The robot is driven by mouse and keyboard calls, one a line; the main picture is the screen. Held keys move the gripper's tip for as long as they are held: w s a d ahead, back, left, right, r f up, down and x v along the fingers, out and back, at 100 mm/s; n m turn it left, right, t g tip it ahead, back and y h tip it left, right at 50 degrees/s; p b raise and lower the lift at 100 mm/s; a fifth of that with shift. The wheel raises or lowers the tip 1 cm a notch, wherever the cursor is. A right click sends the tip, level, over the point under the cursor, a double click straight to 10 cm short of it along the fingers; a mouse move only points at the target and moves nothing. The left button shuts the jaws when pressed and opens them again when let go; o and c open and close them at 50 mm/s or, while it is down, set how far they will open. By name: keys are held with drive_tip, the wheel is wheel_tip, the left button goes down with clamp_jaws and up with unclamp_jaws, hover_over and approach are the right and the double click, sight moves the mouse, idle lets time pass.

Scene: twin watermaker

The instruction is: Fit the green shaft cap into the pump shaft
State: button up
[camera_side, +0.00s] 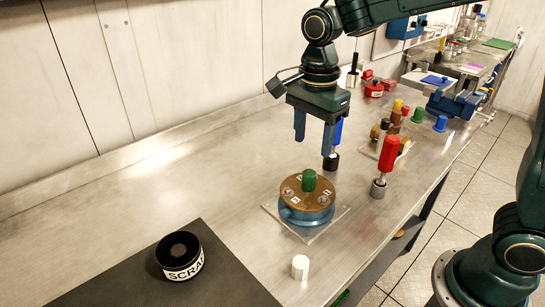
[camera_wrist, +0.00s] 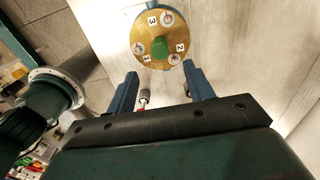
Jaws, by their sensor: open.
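The green shaft cap (camera_side: 309,180) stands upright at the centre of the round pump, which has a brass-coloured top (camera_side: 292,192) and a blue body (camera_side: 306,216). The cap also shows in the wrist view (camera_wrist: 160,47), in the middle of the numbered brass face (camera_wrist: 139,35). I cannot tell how deep the cap sits in the shaft. My gripper (camera_side: 314,148) is open and empty, its two blue fingers pointing down above and a little behind the pump. In the wrist view my gripper (camera_wrist: 162,80) has its fingers apart, short of the cap.
A red-handled tool (camera_side: 388,154) stands upright right of the pump, and a blue-handled one (camera_side: 337,134) behind my fingers. A white cylinder (camera_side: 300,267) stands in front. A black scrap container (camera_side: 180,255) sits on a dark mat (camera_side: 225,285). The bench's left side is clear.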

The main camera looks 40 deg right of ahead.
drive_tip(key=shift+r, duration=2.25)
drive_tip(key=s+d+n+t, duration=0.2)
drive_tip(key=s+d+n, duration=0.2)
drive_tip(key=s+n, duration=0.5)
drive_tip(key=s+d+n+t, duration=0.3)
drive_tip(key=s+d+n, duration=0.1)
drive_tip(key=s+n, duration=0.5)
drive_tip(key=shift+s+t, duration=0.3)
drive_tip(key=shift+s, duration=0.25)
